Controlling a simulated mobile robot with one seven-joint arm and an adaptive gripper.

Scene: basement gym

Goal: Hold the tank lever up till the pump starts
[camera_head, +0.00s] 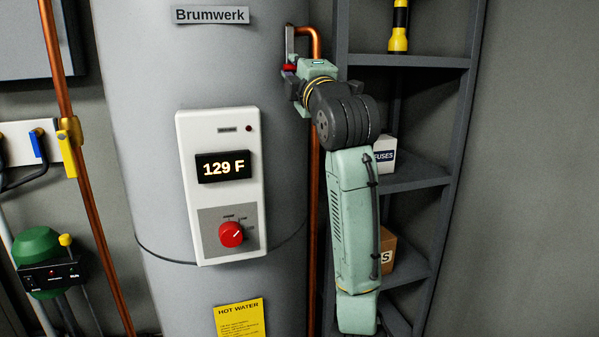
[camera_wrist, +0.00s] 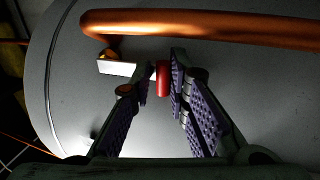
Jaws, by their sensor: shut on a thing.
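The grey water tank (camera_head: 140,90) marked "Brumwerk" fills the left and middle of the head view. At its upper right, by a copper pipe bend, is the tank lever, with a pale metal part (camera_head: 290,44) and a red grip (camera_head: 288,68). My gripper (camera_head: 293,73) is at the red grip and partly hides it. In the wrist view, the red grip (camera_wrist: 163,78) sits between the fingertips of my gripper (camera_wrist: 158,80), with the pale bar (camera_wrist: 116,68) to its left. The gripper is shut on the red grip. The tank panel (camera_head: 220,185) reads 129 F.
A dark shelf (camera_head: 428,180) with a flashlight (camera_head: 399,28) and boxes stands close behind and right of my arm. A copper pipe (camera_wrist: 200,25) runs just above the fingers in the wrist view. A green pump-like unit (camera_head: 45,262) is at the lower left. Bare wall lies far right.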

